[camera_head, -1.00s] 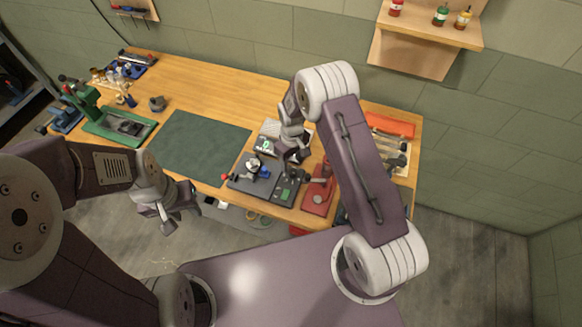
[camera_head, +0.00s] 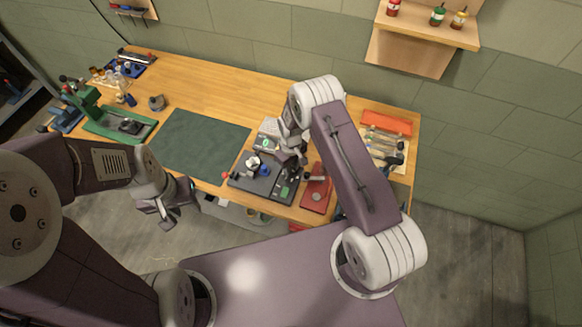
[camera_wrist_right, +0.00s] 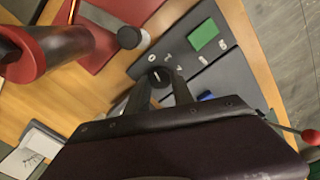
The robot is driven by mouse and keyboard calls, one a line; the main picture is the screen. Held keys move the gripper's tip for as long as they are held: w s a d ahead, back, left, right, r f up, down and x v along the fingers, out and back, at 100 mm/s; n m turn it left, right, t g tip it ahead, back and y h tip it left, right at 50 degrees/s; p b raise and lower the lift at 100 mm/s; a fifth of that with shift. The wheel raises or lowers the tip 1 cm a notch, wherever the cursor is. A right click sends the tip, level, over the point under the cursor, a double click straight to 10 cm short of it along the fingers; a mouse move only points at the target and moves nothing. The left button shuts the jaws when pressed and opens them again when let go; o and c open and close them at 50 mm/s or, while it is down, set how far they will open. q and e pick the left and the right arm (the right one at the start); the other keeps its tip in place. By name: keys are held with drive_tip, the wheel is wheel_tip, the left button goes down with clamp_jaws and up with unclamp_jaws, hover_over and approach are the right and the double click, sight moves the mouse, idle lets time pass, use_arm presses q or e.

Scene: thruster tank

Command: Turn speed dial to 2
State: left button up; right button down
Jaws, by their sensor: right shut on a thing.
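The speed dial (camera_wrist_right: 160,76) is a small round black knob on the dark control panel (camera_wrist_right: 215,72), which has a green display (camera_wrist_right: 204,34) and small pale marks near the dial, too small to read surely. My right gripper (camera_wrist_right: 162,84) is shut on the dial, one finger on each side. In the head view the panel (camera_head: 285,190) is at the right end of the dark machine base (camera_head: 252,184), and my right gripper is over its back part, with the dial hidden. My left gripper (camera_head: 178,203) is open and empty, off the table's front edge.
A green mat (camera_head: 200,142) lies left of the machine, clear on top. A green machine (camera_head: 105,125) stands at the far left. A red-tipped lever (camera_wrist_right: 310,137) shows in the wrist view.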

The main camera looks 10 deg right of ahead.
drive_tip(key=m+b, duration=0.2)
drive_tip(key=m, duration=0.1)
drive_tip(key=shift+f, duration=0.15)
drive_tip(key=m+b, duration=0.3)
drive_tip(key=m, duration=0.2)
drive_tip(key=shift+m, duration=0.4)
drive_tip(key=m+b, duration=0.1)
drive_tip(key=m, duration=0.4)
drive_tip(key=shift+m+b, duration=0.3)
drive_tip(key=shift+b, duration=0.05)
drive_tip(key=m+b, duration=0.1)
drive_tip(key=m, duration=0.4)
drive_tip(key=shift+d, duration=0.1)
drive_tip(key=shift+m, duration=0.3)
drive_tip(key=c, duration=1.1)
unclamp_jaws()
